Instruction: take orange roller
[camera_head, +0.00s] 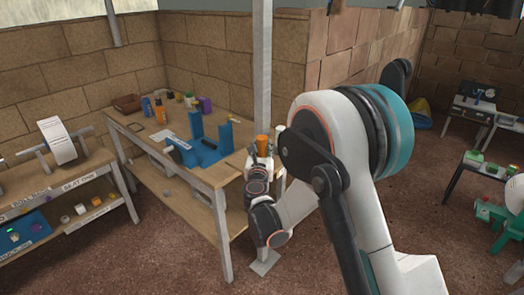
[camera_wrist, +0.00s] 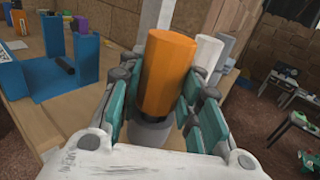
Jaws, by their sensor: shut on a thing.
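The orange roller (camera_wrist: 168,68) stands upright between the teal-padded fingers of my gripper (camera_wrist: 160,98) in the wrist view. The gripper is shut on it, with a finger on each side. Its upper part shows above the fingers; a grey round part (camera_wrist: 150,132) shows beneath it. In the head view the orange roller (camera_head: 262,142) shows small above my gripper (camera_head: 261,153), at the right end of the wooden workbench (camera_head: 214,176). I cannot tell whether the roller touches the bench.
A blue stand (camera_head: 198,150) with uprights is on the bench to the left. A white cylinder (camera_wrist: 208,52) is close behind the roller. A metal post (camera_head: 262,75) rises near the gripper. Small bottles (camera_head: 160,108) stand at the bench's back.

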